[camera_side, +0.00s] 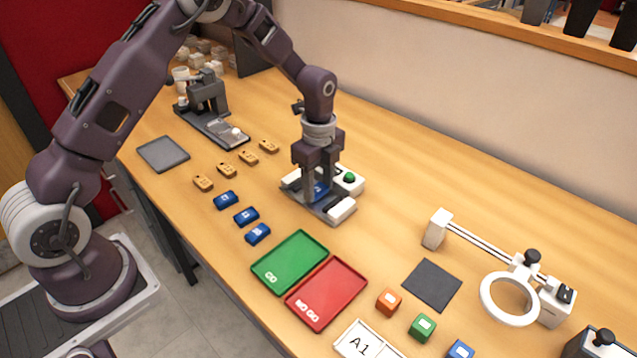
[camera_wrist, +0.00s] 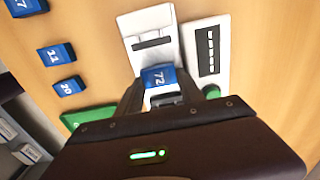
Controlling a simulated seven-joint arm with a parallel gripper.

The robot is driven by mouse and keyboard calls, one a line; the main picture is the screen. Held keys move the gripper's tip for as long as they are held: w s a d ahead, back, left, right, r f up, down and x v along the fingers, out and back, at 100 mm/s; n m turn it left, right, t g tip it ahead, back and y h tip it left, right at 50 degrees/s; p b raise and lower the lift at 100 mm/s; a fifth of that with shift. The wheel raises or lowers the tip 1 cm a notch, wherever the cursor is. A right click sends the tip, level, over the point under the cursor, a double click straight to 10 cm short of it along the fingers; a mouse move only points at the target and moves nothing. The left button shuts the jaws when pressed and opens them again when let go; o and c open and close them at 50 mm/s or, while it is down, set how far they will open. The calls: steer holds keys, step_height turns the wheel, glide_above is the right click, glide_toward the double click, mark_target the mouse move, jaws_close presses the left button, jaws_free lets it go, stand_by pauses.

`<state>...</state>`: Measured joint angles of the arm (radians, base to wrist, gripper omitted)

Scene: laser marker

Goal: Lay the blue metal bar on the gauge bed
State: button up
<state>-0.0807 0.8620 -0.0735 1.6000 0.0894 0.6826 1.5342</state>
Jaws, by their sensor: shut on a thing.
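The blue metal bar, numbered 72 (camera_wrist: 158,75), is between the fingers of my gripper (camera_wrist: 163,88) in the wrist view. In the side view, my gripper (camera_side: 319,190) points straight down over the gauge, and only a little of the blue bar (camera_side: 320,187) shows between the fingers. My gripper is shut on the bar. The gauge bed (camera_side: 325,208) is a grey plate with white blocks at its ends; it also shows in the wrist view as a white and grey piece (camera_wrist: 150,35). The bar is over or on the bed; I cannot tell whether it touches.
A panel with a green button (camera_side: 349,177) adjoins the gauge. Three other blue bars (camera_side: 246,216) and several tan bars (camera_side: 227,170) lie to the left. A green tray (camera_side: 290,262) and a red tray (camera_side: 327,293) lie in front. The table behind the gauge is clear.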

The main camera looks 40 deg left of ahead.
steer(key=shift+f, duration=0.25)
stand_by(0.4)
steer(key=o, duration=1.5)
steer(key=shift+c, duration=0.2)
steer(key=shift+r, duration=0.1)
